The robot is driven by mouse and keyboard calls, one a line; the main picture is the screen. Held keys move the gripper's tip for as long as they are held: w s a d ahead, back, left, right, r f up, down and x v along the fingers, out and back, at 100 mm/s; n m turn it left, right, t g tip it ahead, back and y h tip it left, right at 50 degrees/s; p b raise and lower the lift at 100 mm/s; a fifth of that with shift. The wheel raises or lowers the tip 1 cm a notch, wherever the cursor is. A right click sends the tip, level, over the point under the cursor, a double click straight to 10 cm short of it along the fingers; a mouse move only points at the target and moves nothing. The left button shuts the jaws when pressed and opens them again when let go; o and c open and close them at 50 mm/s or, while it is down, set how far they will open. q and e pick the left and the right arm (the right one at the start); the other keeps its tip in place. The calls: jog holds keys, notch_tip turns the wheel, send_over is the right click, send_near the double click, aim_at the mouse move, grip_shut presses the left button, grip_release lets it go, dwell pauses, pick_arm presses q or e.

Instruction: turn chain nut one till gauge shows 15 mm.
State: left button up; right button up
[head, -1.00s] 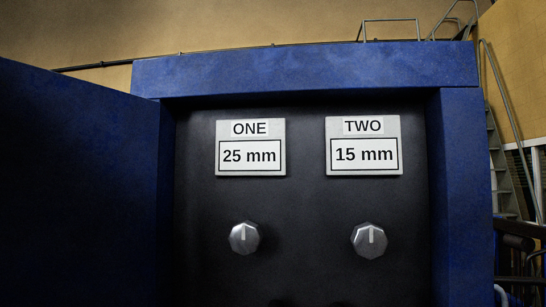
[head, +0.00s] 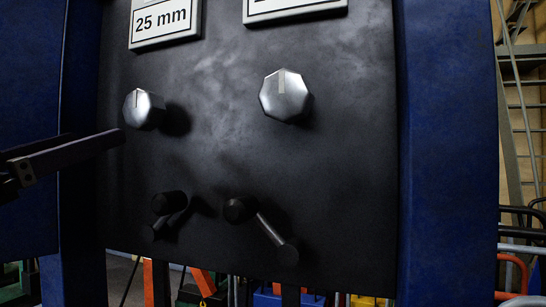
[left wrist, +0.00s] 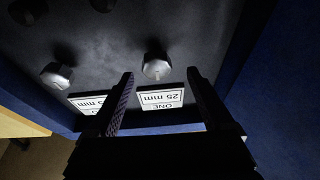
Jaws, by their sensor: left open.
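Chain nut one (head: 143,109) is a silver faceted knob with a pale mark, on the dark panel below the left gauge. That gauge (head: 164,20) reads 25 mm; its ONE label is cut off in the head view. In the left wrist view the ONE gauge (left wrist: 161,98) shows upside down, also reading 25 mm. My left gripper (head: 114,140) comes in from the left, just below and left of nut one. In the left wrist view its fingers (left wrist: 162,82) are open and empty, with nut one (left wrist: 156,66) ahead between them, apart from both. My right gripper is not in view.
The second nut (head: 285,95) sits to the right, under a mostly cut-off gauge (head: 293,9). Two black crank handles (head: 168,203) (head: 262,230) stick out below the nuts. Blue posts (head: 447,160) flank the panel. A ladder stands behind at right.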

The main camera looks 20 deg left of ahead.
aim_at(134, 111)
pick_arm(q)
jog(key=shift+o, duration=0.4)
jog(key=shift+w+d+r+t+p, duration=0.15)
jog(key=shift+w+d+r+p, duration=0.1)
jog(key=shift+r, duration=0.2)
jog(key=shift+w+d+r+t+p, duration=0.15)
jog(key=shift+r+p, duration=0.05)
jog(key=shift+r, duration=0.25)
jog(key=p+x, duration=0.5)
jog(key=x, duration=0.2)
jog(key=shift+w+r, duration=0.15)
jog(key=shift+w, duration=0.75)
jog(key=shift+m, duration=0.3)
jog(key=c, duration=1.4)
jog(key=shift+o, duration=0.2)
jog(key=shift+h, duration=0.4)
jog(key=shift+m, duration=0.3)
